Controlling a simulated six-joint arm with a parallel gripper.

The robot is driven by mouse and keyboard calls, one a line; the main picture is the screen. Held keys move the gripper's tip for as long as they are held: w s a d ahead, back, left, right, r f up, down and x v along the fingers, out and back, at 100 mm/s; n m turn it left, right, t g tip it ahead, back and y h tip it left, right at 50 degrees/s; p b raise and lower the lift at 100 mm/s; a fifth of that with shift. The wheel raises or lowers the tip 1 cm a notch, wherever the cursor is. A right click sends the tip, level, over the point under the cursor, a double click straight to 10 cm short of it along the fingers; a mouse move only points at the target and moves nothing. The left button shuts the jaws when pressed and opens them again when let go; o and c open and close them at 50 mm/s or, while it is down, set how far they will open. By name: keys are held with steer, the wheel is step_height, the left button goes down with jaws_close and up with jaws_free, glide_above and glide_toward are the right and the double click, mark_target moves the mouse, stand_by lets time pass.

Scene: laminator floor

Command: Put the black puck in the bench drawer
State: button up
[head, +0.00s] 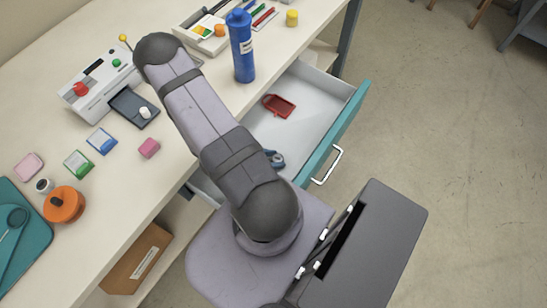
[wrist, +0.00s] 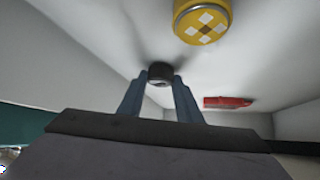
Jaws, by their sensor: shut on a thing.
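The black puck (wrist: 160,73) is between the fingertips of my gripper (wrist: 160,82) in the wrist view. The gripper is shut on it. The puck is inside the white drawer, and a dark shadow lies close by it on the drawer floor. I cannot tell whether it touches the floor. The bench drawer (head: 339,134) is pulled open in the head view, with a teal front and a pale handle. My arm hides the puck and most of the gripper in the head view.
A yellow round container (wrist: 204,22) is near the puck. A blue thing (head: 275,158) shows beside my arm. A blue bottle (head: 241,46) stands at the bench edge.

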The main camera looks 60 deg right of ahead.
steer(key=shift+f, duration=0.15)
steer(key=o, duration=1.1)
steer(key=shift+r, duration=0.25)
steer(key=p+v, duration=0.1)
steer(key=v, duration=1.1)
steer(key=shift+a, duration=0.1)
